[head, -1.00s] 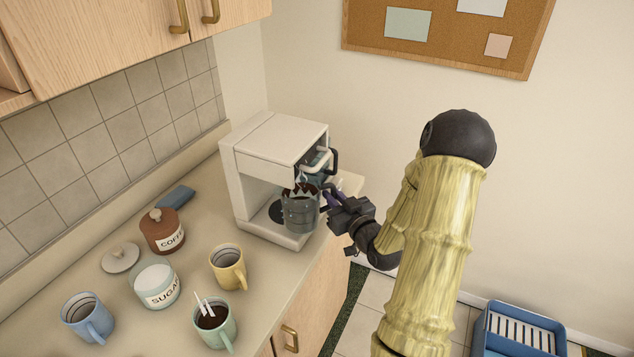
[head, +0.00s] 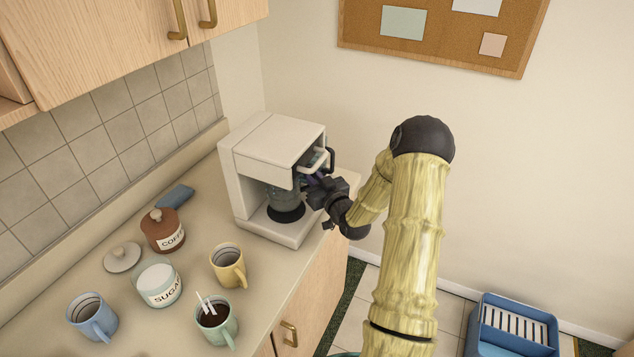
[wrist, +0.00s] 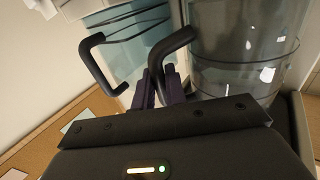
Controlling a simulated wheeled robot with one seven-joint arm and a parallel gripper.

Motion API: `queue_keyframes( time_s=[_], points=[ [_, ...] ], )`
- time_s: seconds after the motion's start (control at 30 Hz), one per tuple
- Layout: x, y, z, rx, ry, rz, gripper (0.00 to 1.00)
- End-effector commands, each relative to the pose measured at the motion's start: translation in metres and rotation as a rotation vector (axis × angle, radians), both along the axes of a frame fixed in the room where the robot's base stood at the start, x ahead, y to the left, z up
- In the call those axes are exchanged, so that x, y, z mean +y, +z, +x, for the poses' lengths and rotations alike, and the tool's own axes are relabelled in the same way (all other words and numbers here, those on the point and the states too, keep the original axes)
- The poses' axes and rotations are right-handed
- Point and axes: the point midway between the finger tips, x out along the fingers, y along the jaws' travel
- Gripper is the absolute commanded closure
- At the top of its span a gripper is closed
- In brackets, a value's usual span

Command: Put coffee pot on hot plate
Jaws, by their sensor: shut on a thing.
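The coffee pot (head: 283,197) is clear glass and is inside the open bay of the white coffee maker (head: 250,190). It also shows large at the upper right of the wrist view (wrist: 245,50). The dark round hot plate (head: 286,214) shows below the pot on the machine's base; I cannot tell whether they touch. My gripper (head: 314,185) is at the right side of the bay, shut on the pot's black handle (wrist: 176,42). The fingers (wrist: 160,90) show in the wrist view. The gripper partly hides the handle in the head view.
On the counter to the left stand a yellow mug (head: 228,265), a green mug (head: 216,325), a blue mug (head: 91,316), a sugar jar (head: 159,285) and a coffee jar (head: 162,230).

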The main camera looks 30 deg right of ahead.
Motion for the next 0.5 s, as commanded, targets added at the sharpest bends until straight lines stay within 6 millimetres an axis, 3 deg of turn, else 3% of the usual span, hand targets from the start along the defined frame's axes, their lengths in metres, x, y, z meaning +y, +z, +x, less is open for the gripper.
queue_keyframes(
  time_s=[0.2, 0.5],
  points=[
    [0.0, -0.022, 0.0, -0.001, 0.0, 0.003, 1.0],
    [0.0, -0.026, 0.0, -0.003, 0.001, 0.001, 1.0]
  ],
)
